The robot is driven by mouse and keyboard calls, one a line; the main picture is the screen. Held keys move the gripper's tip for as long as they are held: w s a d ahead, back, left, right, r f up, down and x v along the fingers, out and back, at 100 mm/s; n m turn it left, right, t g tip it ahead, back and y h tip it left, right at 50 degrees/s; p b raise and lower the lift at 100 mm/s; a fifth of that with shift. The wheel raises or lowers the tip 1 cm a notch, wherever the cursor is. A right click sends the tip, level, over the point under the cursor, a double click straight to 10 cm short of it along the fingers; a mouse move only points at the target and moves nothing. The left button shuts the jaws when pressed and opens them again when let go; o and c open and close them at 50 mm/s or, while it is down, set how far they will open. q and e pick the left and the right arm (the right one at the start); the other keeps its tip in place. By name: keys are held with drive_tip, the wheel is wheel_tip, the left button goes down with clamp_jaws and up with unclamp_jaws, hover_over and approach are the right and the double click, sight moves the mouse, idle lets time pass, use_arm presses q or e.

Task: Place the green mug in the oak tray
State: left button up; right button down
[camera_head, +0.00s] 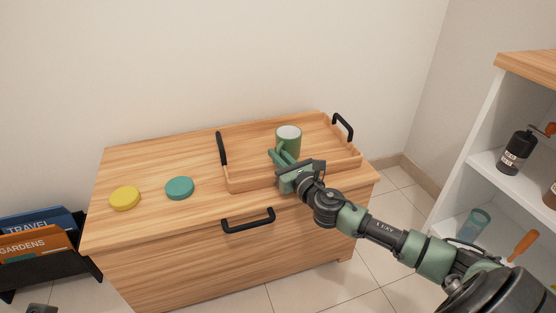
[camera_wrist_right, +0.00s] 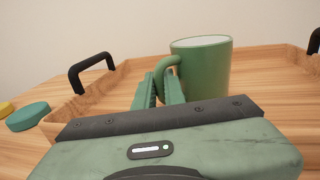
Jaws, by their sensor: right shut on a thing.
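The green mug (camera_head: 289,138) stands upright over the oak tray, and its white inside shows. I cannot tell whether its base touches the tray floor. The oak tray (camera_head: 246,184) lies on the wooden chest and has a black handle at each end. My right gripper (camera_head: 277,157) reaches over the tray's front wall and is shut on the mug's handle. In the right wrist view the fingers (camera_wrist_right: 161,90) pinch the handle, with the mug (camera_wrist_right: 205,70) just beyond them. My left gripper is not in view.
A yellow disc (camera_head: 125,198) and a teal disc (camera_head: 180,188) lie on the chest top (camera_head: 150,165) left of the tray. A white shelf (camera_head: 480,190) with a dark bottle (camera_head: 516,153) stands at the right. A book rack (camera_head: 50,275) is at the lower left.

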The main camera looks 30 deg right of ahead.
drive_tip(key=shift+r, duration=0.15)
drive_tip(key=c, duration=1.9)
unclamp_jaws()
drive_tip(key=shift+f, duration=0.25)
drive_tip(key=o, duration=0.4)
drive_tip(key=shift+r, duration=0.15)
